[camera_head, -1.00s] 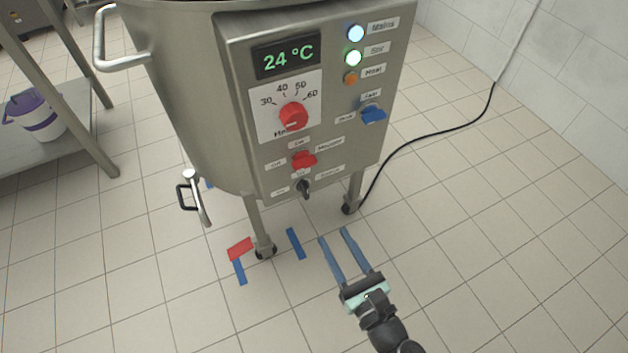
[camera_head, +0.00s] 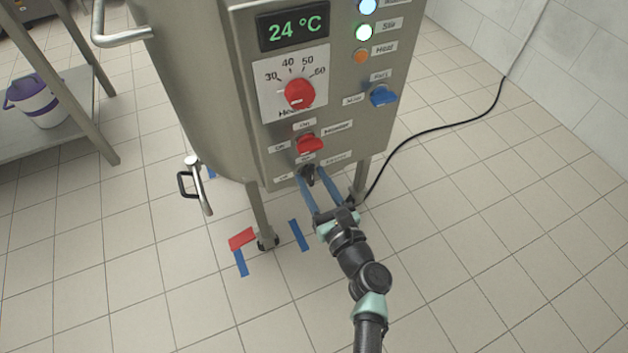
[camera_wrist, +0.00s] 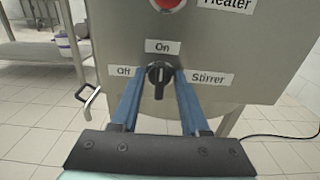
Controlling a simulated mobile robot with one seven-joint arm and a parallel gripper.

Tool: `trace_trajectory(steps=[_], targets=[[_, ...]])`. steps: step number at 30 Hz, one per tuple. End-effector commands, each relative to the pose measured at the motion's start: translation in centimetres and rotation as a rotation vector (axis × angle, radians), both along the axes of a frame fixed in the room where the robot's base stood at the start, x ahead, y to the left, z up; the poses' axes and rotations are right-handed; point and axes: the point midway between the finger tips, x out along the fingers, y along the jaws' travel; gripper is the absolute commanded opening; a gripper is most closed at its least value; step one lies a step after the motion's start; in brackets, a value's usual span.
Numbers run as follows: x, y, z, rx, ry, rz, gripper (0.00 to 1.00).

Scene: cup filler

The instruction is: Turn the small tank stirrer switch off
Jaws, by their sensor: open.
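The stirrer switch is a small black rotary knob (camera_wrist: 158,76) low on the tank's steel panel (camera_head: 240,110). Labels around it read On above, Off to the left and Stirrer to the right; its white mark points up toward On. In the head view the knob (camera_head: 308,174) sits below the red switch, partly behind my fingers. My gripper (camera_wrist: 157,84) is open, its two blue fingers one on each side of the knob. Whether they touch it I cannot tell. In the head view my gripper (camera_head: 315,176) reaches up to the panel's lower edge.
Above the stirrer knob are a red heater switch (camera_head: 309,144), a red temperature dial (camera_head: 299,94) and a blue knob (camera_head: 383,95). A drain valve handle (camera_head: 199,187) is at the left, and a black cable (camera_head: 440,133) runs right.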

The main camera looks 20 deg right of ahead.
Motion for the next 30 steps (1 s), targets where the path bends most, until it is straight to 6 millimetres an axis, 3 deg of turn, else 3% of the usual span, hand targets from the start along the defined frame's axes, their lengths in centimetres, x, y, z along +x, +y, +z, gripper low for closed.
trace_trajectory(steps=[2, 10, 22, 30], targets=[[-0.01, 0.01, 0.0, 0.0, 0.0, 0.0, 0.45], [-0.04, -0.01, -0.01, 0.0, 0.0, 0.0, 0.0], [-0.06, 0.0, -0.06, -0.01, 0.0, 0.0, 0.0], [-0.07, 0.09, -0.23, -0.113, -0.005, 0.001, 0.0]])
